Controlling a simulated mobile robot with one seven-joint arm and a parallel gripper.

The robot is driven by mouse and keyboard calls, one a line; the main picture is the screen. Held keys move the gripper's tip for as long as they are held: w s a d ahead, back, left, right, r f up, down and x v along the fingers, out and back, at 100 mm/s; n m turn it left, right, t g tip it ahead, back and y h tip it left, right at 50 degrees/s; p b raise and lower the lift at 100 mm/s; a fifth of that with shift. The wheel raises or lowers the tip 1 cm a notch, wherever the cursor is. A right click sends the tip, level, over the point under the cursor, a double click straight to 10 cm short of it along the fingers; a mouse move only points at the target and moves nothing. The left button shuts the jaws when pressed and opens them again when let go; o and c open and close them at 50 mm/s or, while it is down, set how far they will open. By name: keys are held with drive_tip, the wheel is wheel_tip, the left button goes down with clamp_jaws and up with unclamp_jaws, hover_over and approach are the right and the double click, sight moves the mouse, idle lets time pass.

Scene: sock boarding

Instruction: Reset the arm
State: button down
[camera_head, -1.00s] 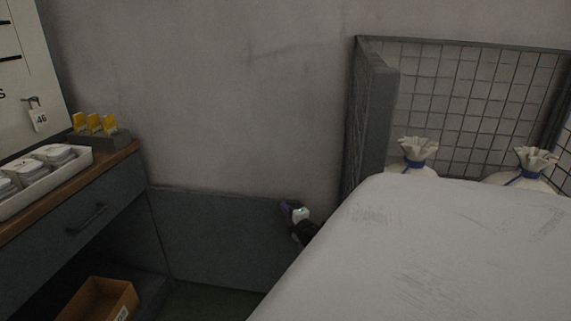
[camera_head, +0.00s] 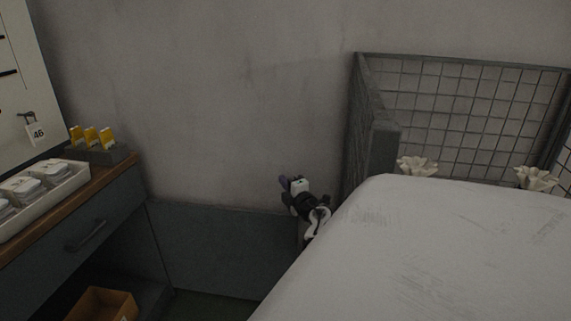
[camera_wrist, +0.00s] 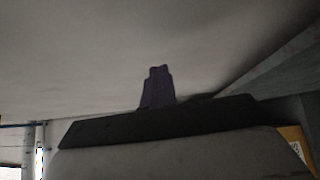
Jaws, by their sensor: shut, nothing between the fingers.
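My gripper (camera_head: 284,182) is small and partly seen in the head view, in front of the grey wall and left of the wire cage. Its purple fingers are together, with nothing held. In the wrist view the purple fingers (camera_wrist: 156,87) show shut and empty beyond a dark edge, against a plain pale surface. The dark wrist and a pale link of my arm show below the gripper in the head view; the rest of the arm is hidden.
At left, a wood-topped counter (camera_head: 131,166) holds a white tray (camera_head: 62,196) of packets and yellow cards (camera_head: 91,136) in a holder. A cardboard box (camera_head: 101,304) sits below. A wire cage (camera_head: 460,100) with pale tied sacks (camera_head: 417,167) stands right. Bare wall lies between.

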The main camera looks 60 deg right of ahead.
drive_tip(key=shift+y, duration=0.4)
drive_tip(key=r, duration=0.1)
drive_tip(key=a+r, duration=0.1)
drive_tip(key=r, duration=0.1)
drive_tip(key=s+r+p, duration=0.1)
drive_tip(key=r, duration=0.1)
drive_tip(key=shift+a, duration=0.35)
